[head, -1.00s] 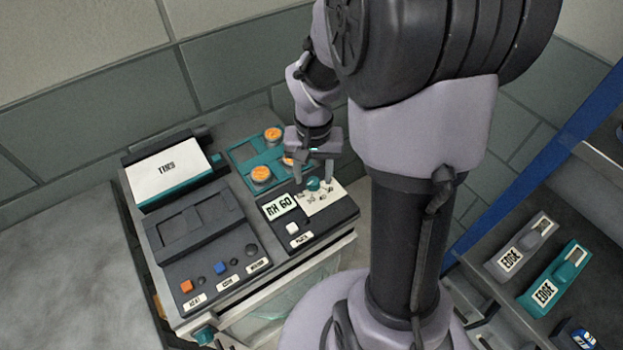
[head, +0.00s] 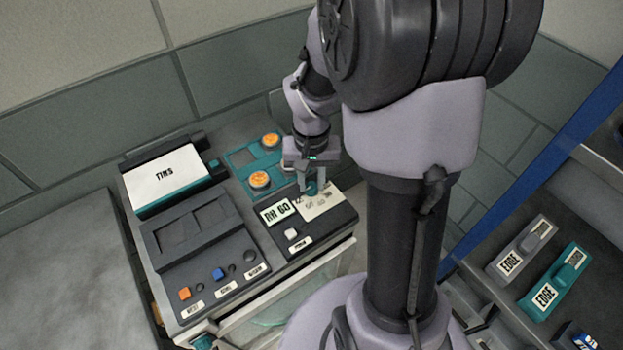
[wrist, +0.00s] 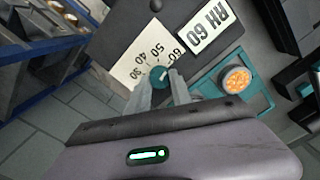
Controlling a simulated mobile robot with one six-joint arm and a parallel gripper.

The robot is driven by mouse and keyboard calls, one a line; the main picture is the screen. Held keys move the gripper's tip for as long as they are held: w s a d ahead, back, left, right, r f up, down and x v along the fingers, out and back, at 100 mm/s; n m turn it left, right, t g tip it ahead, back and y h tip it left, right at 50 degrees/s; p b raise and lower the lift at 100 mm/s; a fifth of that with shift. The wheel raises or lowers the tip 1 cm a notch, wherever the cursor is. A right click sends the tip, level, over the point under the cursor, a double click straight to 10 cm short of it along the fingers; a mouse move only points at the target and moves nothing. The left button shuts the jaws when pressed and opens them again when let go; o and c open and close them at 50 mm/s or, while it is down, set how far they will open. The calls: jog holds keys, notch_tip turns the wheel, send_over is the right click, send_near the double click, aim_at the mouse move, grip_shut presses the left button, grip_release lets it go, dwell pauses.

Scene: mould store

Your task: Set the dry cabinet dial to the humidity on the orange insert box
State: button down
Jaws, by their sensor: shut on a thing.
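The teal dial knob (head: 312,189) sits on a pale scale card (head: 322,203) on the dark panel. In the wrist view, the knob (wrist: 158,74) is between the fingertips of my gripper (wrist: 163,84), which is shut on it. Where the knob points cannot be told. A white display (wrist: 208,29) beside the card reads RH 60; it also shows in the head view (head: 277,212). My gripper (head: 311,184) comes down from above. I cannot make out an orange insert box.
A teal tray (head: 240,156) with round orange pieces lies behind the panel. A dark shelf (head: 490,285) with labelled EDGE boxes stands at the right.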

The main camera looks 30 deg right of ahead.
jog(key=n+p, duration=0.2)
jog(key=n, duration=0.1)
jog(key=shift+r+n, duration=0.15)
jog(key=shift+n, duration=0.25)
jog(key=n+p, duration=0.1)
jog(key=n, duration=0.2)
jog(key=shift+n+p, duration=0.4)
jog(key=n+p, duration=0.2)
jog(key=n, duration=0.2)
jog(key=shift+n+p, duration=0.65)
jog(key=shift+n, duration=1.35)
jog(key=c, duration=1.1)
grip_release()
jog(key=shift+c, duration=0.2)
